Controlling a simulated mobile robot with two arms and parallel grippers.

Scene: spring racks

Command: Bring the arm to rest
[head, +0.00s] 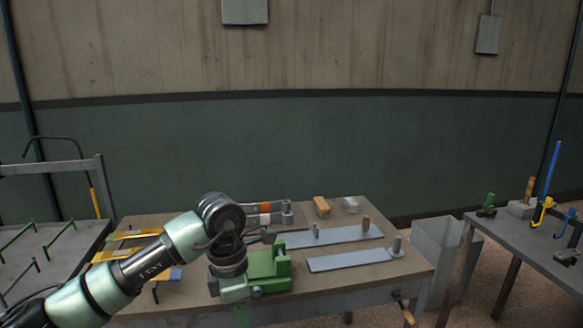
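My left arm (140,270) reaches in from the lower left over the wooden workbench (400,262). Its wrist bends downward in front of the bench, beside a green vise (268,268). My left gripper (240,292) is at the lower end of the wrist, pointing down. Its fingers are too unclear to show whether they are open or shut, and I cannot tell whether it touches the vise. I see no object clearly held. My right arm and gripper are out of view.
Two grey plates with upright pegs (350,262) lie on the bench. A wooden block (321,206) stands behind them. A grey bin (436,245) and tool table (500,230) are at right.

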